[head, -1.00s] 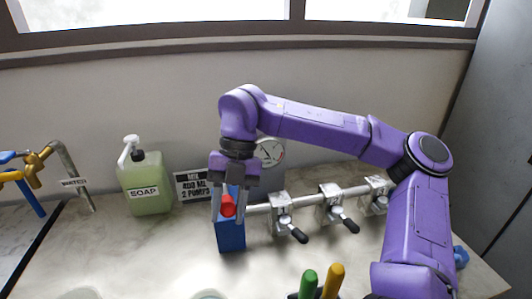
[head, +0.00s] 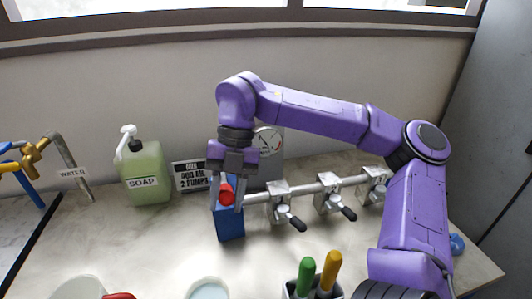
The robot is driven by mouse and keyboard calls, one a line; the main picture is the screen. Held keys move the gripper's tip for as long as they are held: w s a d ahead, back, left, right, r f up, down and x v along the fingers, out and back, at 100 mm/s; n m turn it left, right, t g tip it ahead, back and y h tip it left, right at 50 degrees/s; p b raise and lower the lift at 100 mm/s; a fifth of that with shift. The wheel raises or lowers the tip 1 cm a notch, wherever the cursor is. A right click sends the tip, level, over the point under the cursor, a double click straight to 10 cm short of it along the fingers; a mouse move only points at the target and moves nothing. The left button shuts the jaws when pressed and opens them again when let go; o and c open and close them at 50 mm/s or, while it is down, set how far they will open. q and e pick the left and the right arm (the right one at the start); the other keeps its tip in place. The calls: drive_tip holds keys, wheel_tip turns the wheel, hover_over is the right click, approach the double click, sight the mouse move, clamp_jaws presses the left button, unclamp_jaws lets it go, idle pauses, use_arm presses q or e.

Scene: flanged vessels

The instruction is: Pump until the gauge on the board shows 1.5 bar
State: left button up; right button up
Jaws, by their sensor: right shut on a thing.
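A round white gauge (head: 267,141) on a grey board (head: 275,170) stands against the back wall, partly covered by my right arm. Its needle and scale are too small to read. A blue block (head: 229,226) with a red handle (head: 227,190) stands on the counter in front of the board, at the left end of a silver pipe (head: 330,184). My right gripper (head: 227,203) points down over the block and is shut on the red handle, with a finger on either side. My left gripper is out of view.
A green soap bottle (head: 146,178), a "2 pumps" sign (head: 190,176) and a water tap (head: 70,165) are at left. A holder with green (head: 306,276) and yellow (head: 329,272) handles stands at the front. The counter's left middle is clear.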

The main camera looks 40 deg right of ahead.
idle(0.9)
drive_tip(key=shift+o, duration=0.3)
wheel_tip(320, 180, down, 11)
drive_tip(key=s+a+b, duration=0.1)
drive_tip(key=s+b, duration=0.1)
drive_tip(key=b, duration=0.7)
drive_tip(key=shift+a, duration=0.15)
drive_tip(key=r+p, duration=0.3)
drive_tip(key=w+r+p, duration=0.1)
drive_tip(key=r+p, duration=0.3)
drive_tip(key=d+r+p, duration=0.1)
drive_tip(key=r+p, duration=0.3)
drive_tip(key=shift+w+r, duration=0.2)
drive_tip(key=shift+w, duration=0.15)
drive_tip(key=shift+c, duration=0.3)
drive_tip(key=shift+w+d+f, duration=0.1)
drive_tip(key=shift+w+f, duration=0.05)
drive_tip(key=shift+f, duration=0.25)
drive_tip(key=o, duration=1)
drive_tip(key=shift+r, duration=0.1)
